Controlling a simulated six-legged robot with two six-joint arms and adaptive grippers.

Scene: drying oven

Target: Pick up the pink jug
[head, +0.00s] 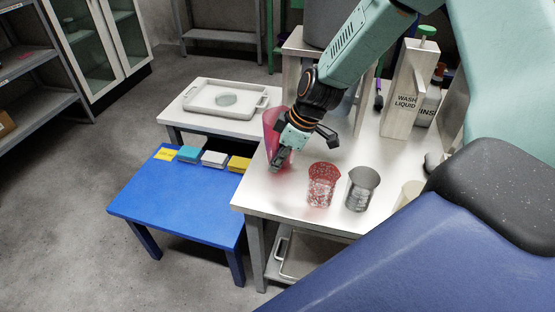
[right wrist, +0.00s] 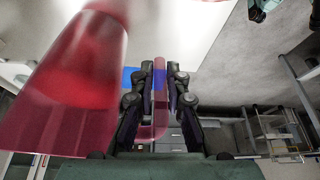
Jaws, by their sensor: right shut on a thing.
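The pink jug (head: 271,122) is translucent and stands out at the left edge of the steel table in the head view, partly hidden by my right gripper (head: 281,160). In the right wrist view the jug's body (right wrist: 72,85) fills the left side. My right gripper (right wrist: 160,95) is shut on the jug's handle (right wrist: 159,80), which runs between its two fingers. I cannot tell whether the jug's base touches the table. My left gripper is not in view.
A red patterned beaker (head: 323,185) and a grey one (head: 361,188) stand on the steel table (head: 285,200), right of the jug. A wash liquid container (head: 407,90) is behind. A blue table (head: 180,207) holds coloured blocks (head: 214,159). A white tray (head: 200,108) lies behind it.

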